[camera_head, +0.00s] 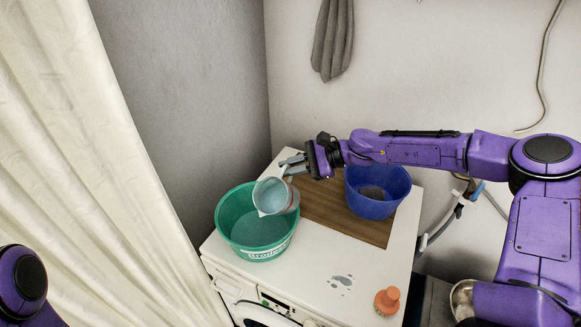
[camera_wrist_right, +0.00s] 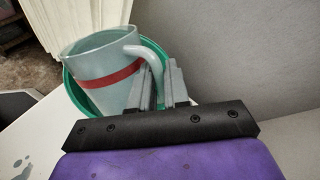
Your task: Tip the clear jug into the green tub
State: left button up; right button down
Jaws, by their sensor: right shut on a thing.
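The clear jug (camera_head: 272,196) is tilted over the green tub (camera_head: 262,247), its mouth facing down toward the tub's inside. In the right wrist view the jug (camera_wrist_right: 97,62) shows a red band and a handle. My right gripper (camera_head: 295,165) is shut on the jug's handle; in the right wrist view its fingers (camera_wrist_right: 160,88) are around the handle. The green tub stands on the white machine top and its rim (camera_wrist_right: 68,85) shows behind the jug. Pale blue shows inside the jug and the tub. My left gripper is out of view.
A blue tub (camera_head: 378,207) stands on a brown board (camera_head: 325,210) to the right of the green tub. An orange brush (camera_head: 387,301) and a small wet patch (camera_head: 341,280) are on the front of the white top (camera_head: 310,275). A pale curtain (camera_head: 105,170) hangs at left.

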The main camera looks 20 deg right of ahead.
aim_at(282, 172)
jog(key=shift+a+r, duration=0.1)
jog(key=shift+r, duration=0.05)
jog(key=shift+s+a+r+p, duration=0.25)
jog(key=shift+r+p, duration=0.1)
jog(key=shift+p, duration=0.4)
jog(key=shift+s+a+r+n+h+p, duration=0.15)
jog(key=shift+s+a+n+h+p, duration=0.05)
jog(key=shift+a+n+h+p, duration=0.25)
jog(key=shift+s+t, duration=0.1)
jog(key=shift+t, duration=0.2)
dwell(0.4)
jog(key=shift+s+a+r+n+h, duration=0.15)
jog(key=shift+s+a+n+h, duration=0.35)
jog(key=shift+a+n+h, duration=0.2)
jog(key=shift+a+t, duration=0.15)
jog(key=shift+t, duration=0.15)
